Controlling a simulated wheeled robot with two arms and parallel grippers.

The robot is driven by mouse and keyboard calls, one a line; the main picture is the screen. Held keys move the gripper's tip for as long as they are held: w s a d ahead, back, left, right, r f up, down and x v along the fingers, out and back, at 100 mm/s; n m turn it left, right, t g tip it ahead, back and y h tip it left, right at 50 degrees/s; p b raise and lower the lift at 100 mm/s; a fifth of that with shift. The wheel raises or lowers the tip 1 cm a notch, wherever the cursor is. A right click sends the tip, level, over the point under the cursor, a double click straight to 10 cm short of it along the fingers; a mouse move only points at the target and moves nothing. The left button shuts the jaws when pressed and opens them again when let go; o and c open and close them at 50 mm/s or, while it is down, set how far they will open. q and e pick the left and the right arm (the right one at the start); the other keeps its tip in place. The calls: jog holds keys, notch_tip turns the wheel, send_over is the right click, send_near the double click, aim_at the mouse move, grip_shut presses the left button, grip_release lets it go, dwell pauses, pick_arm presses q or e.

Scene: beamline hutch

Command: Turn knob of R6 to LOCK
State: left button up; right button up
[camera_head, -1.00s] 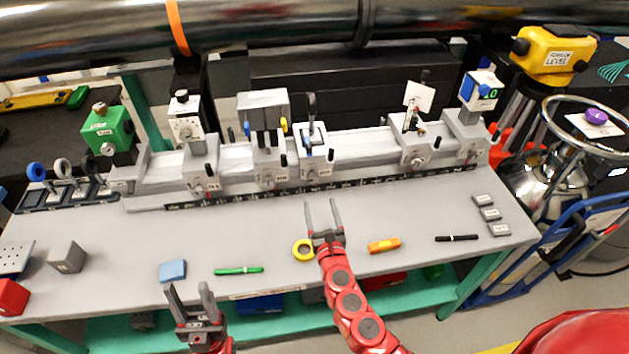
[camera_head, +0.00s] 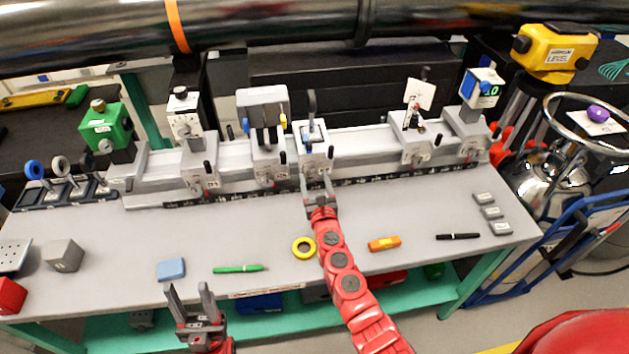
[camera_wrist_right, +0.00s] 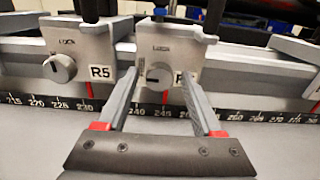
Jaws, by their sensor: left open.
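The carriage right of the one labelled R5 (camera_wrist_right: 101,72) has a grey knob (camera_wrist_right: 158,73); its label is mostly hidden behind a finger, with only an R showing. A short dark mark on the knob lies roughly level, towards its left side. Small lettering above it is too blurred to read surely. In the head view this carriage (camera_head: 314,158) stands on the rail. My right gripper (camera_head: 316,183) is open in front of it. In the right wrist view its fingertips (camera_wrist_right: 160,80) are on either side of the knob; contact is unclear. My left gripper (camera_head: 192,298) is open and empty at the table's front edge.
The R5 carriage (camera_head: 267,165) with its own knob (camera_wrist_right: 60,68) stands close on the left. Another carriage (camera_head: 415,145) is further right. A yellow ring (camera_head: 303,247), green pen (camera_head: 238,268) and orange object (camera_head: 384,243) lie on the table (camera_head: 420,210).

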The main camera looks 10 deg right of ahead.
grip_shut()
jog(key=shift+m, duration=0.3)
jog(key=m+b, duration=0.1)
jog(key=m, duration=0.2)
jog(key=shift+f+b, duration=0.1)
jog(key=shift+b, duration=0.2)
jog(key=m+b, duration=0.1)
jog(key=m, duration=0.4)
jog(key=shift+f+b, duration=0.1)
jog(key=shift+b, duration=0.3)
jog(key=m+b, duration=0.2)
jog(key=m, duration=0.2)
jog(key=shift+d+m, duration=0.15)
jog(key=shift+m, duration=0.15)
jog(key=m+b, duration=0.2)
jog(key=m, duration=0.2)
jog(key=shift+m, duration=0.3)
